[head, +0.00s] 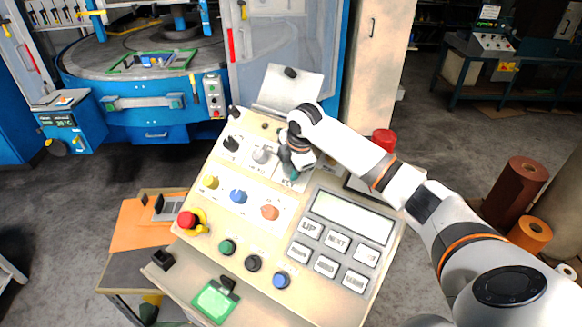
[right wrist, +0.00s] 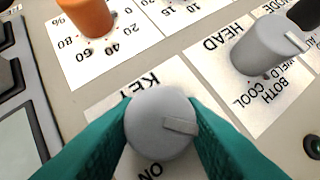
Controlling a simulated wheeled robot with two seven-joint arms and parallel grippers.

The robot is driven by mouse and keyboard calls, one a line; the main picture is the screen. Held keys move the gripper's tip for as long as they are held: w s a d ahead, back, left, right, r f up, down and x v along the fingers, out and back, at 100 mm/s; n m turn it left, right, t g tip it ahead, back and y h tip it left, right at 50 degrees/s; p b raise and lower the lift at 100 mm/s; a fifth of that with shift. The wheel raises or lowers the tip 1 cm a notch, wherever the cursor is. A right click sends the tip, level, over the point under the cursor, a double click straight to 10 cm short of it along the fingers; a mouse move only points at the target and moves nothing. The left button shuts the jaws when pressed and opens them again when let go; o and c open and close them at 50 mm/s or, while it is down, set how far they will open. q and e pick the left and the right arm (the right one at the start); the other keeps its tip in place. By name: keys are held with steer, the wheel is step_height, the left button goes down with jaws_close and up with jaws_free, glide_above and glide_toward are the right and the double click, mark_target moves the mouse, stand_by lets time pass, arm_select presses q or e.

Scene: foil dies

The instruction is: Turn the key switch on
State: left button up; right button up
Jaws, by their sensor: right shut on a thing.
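The key switch (right wrist: 158,122) is a round grey knob with a raised pointer ridge, in the middle of the right wrist view. Its white plate reads KEY above and ON below. The ridge points to the right in that view. My right gripper (right wrist: 160,125) has its two green fingers closed on either side of the knob. In the head view my right gripper (head: 290,174) is down at the sloped cream control panel (head: 190,242) and hides the knob. My left gripper is not in view.
A grey HEAD selector (right wrist: 265,48) and an orange dial (right wrist: 88,15) sit close to the key switch. The panel also carries a display (head: 350,217), grey buttons, coloured knobs and a red emergency stop (head: 186,219). A blue machine (head: 150,85) stands behind.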

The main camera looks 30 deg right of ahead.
steer(key=m+t, duration=0.2)
steer(key=m, duration=0.2)
steer(key=shift+t+h, duration=0.3)
steer(key=m+t+h, duration=0.1)
steer(key=m, duration=0.1)
steer(key=m+t+h, duration=0.1)
steer(key=m, duration=0.2)
steer(key=shift+s+a+m, duration=0.1)
steer(key=shift+m, duration=0.2)
steer(key=m, duration=0.1)
steer(key=m+h, duration=0.1)
steer(key=m, duration=0.1)
steer(key=shift+a+f+t+h+b, duration=0.1)
steer(key=shift+f+t+h+b, duration=0.05)
steer(key=shift+t+h+b, duration=0.2)
steer(key=shift+m+h+b, duration=0.4)
steer(key=shift+m+h, duration=0.55)
steer(key=shift+m, duration=0.95)
steer(key=o, duration=1)
steer(key=shift+s+a, duration=0.1)
steer(key=shift+s, duration=0.05)
